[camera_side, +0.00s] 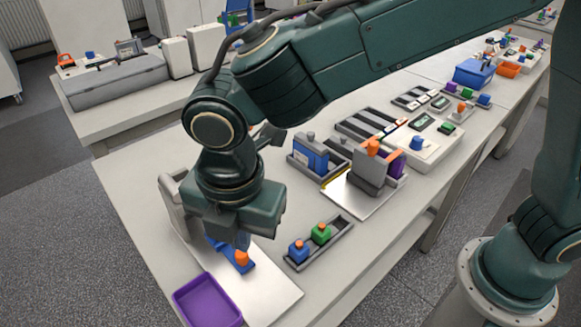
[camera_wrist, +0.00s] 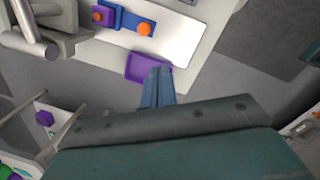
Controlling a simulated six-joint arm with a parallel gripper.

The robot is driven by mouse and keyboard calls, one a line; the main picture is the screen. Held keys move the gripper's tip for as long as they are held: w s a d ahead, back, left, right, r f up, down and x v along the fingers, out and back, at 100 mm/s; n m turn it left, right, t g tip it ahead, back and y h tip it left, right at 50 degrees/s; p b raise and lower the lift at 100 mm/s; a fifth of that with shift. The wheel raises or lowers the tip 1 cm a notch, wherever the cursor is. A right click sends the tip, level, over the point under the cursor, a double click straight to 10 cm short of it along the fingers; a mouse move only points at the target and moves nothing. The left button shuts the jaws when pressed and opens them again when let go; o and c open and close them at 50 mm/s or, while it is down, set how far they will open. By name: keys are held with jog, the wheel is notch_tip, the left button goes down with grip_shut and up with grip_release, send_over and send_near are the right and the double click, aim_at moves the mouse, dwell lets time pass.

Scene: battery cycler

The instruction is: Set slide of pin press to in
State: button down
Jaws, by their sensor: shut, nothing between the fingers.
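The press at the front left has a grey frame (camera_side: 172,205) on a pale base plate (camera_side: 268,291). A blue slide (camera_side: 247,268) with an orange knob (camera_side: 241,258) lies on the plate and sticks out from the frame. In the wrist view the blue slide (camera_wrist: 126,20) shows with its orange knob (camera_wrist: 144,29). A purple block with an orange top (camera_wrist: 103,16) sits on it nearer the frame. My gripper (camera_wrist: 160,70) is shut and empty, apart from the knob, with its tips over the purple tray in that view. My wrist hides part of the press in the side view.
A purple tray (camera_side: 207,300) stands at the table's front corner; it also shows in the wrist view (camera_wrist: 134,67). A grey rack (camera_side: 330,246) with a blue and a green block stands to the right. Another grey fixture (camera_side: 370,178) and several parts stand farther back.

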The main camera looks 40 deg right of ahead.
aim_at(231, 253)
jog(key=s+n, duration=0.1)
jog(key=n, duration=0.2)
jog(key=s+f+n+t, duration=0.1)
jog(key=n, duration=0.2)
jog(key=s+n, duration=0.2)
jog(key=shift+s+a+f+n+t, duration=0.1)
jog(key=shift+a+f+n+t, duration=0.1)
jog(key=shift+n+t, duration=0.15)
jog(key=x, duration=1)
jog(key=shift+d, duration=0.25)
jog(key=w, duration=0.2)
jog(key=shift+w+d, duration=0.3)
jog(key=shift+w, duration=0.05)
jog(key=shift+w+d, duration=0.15)
jog(key=shift+w, duration=0.4)
jog(key=shift+w+r, duration=0.1)
jog(key=shift+w, duration=2.35)
